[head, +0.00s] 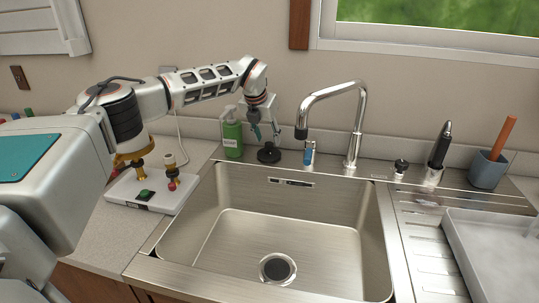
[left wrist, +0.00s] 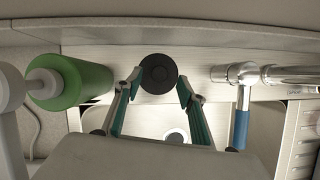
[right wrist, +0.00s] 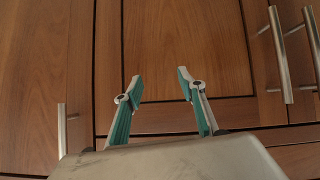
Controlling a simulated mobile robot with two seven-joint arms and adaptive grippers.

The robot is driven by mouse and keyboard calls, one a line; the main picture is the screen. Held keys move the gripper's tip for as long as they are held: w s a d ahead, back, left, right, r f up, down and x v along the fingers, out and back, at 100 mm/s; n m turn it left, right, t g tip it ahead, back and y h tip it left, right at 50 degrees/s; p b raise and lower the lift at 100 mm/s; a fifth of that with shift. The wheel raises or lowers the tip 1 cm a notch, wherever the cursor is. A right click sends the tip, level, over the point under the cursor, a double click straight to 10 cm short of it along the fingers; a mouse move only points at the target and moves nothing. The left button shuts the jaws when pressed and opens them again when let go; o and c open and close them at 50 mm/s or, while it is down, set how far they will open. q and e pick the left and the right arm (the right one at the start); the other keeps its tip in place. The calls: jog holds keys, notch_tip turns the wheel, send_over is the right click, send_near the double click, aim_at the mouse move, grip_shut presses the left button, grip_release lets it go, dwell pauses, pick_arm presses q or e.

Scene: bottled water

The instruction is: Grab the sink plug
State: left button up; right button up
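The sink plug (head: 269,153) is a round black disc with a small raised knob, on the counter behind the sink's back rim. It also shows in the left wrist view (left wrist: 158,74), between the fingertips. My left gripper (head: 264,131) is just above the plug in the head view, pointing down. In the left wrist view the left gripper (left wrist: 158,82) is open, with one finger on each side of the plug; I cannot tell if they touch it. My right gripper (right wrist: 160,82) is open and empty, in front of wooden cabinet doors.
A green soap bottle (head: 232,137) stands left of the plug. The chrome faucet (head: 357,125) with a blue-marked handle (head: 309,154) stands to the right. The sink basin (head: 300,235) is empty. A white tray (head: 490,250) lies on the right drainboard.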

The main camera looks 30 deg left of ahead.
aim_at(269, 143)
pick_arm(q)
jog(key=x, duration=0.4)
jog(key=shift+w+f+b, duration=0.15)
jog(key=shift+f+b, duration=0.15)
grip_shut()
jog(key=shift+r, duration=0.1)
